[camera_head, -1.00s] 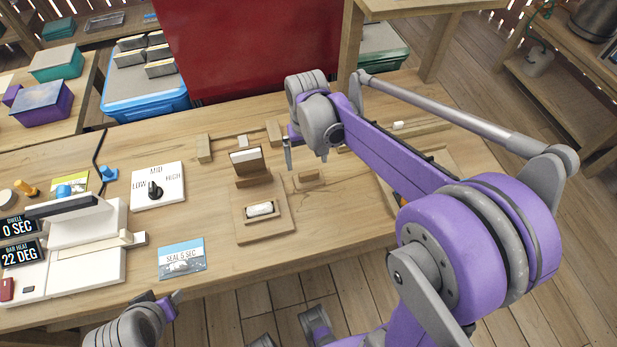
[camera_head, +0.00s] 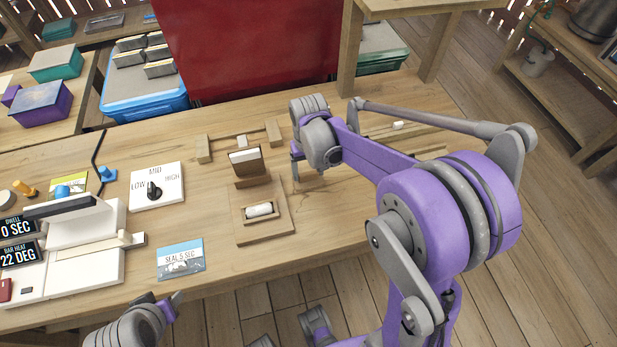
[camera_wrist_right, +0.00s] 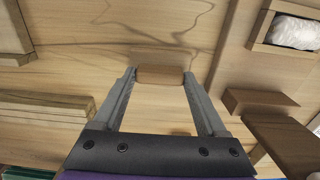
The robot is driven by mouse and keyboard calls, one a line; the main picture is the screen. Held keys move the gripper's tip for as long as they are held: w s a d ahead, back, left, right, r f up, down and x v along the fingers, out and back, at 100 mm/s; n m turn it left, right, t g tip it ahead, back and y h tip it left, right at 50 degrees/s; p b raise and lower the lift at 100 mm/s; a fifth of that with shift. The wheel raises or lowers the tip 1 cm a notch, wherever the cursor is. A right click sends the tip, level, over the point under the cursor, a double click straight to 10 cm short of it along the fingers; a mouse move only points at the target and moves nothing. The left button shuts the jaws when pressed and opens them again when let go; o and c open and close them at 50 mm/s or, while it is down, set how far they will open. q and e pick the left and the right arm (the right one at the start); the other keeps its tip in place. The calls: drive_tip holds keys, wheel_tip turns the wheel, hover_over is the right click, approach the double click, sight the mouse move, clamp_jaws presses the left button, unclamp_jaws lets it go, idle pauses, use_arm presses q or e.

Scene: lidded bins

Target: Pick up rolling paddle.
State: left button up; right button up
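A small wooden block (camera_wrist_right: 160,76), which I take to be the rolling paddle, lies on the wooden bench in the right wrist view. My right gripper (camera_wrist_right: 160,82) is open, with one finger on each side of the block's ends. The fingertips are very close to it; I cannot tell whether they touch. In the head view my right gripper (camera_head: 309,174) points down at the bench, right of the wooden stand, and largely hides the block. My left gripper (camera_head: 163,297) is low at the bench's front edge, away from the block; its opening is unclear.
A wooden stand with a white roll (camera_head: 260,210) in its recess is left of my right gripper. A dial plate (camera_head: 158,187), a blue seal card (camera_head: 181,258) and a white sealing device (camera_head: 75,250) are farther left. A wooden rail (camera_head: 240,138) lies behind.

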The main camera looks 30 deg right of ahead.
sight(309, 173)
drive_tip(key=c, duration=0.8)
wheel_tip(309, 173, up, 10)
drive_tip(key=shift+p, duration=0.45)
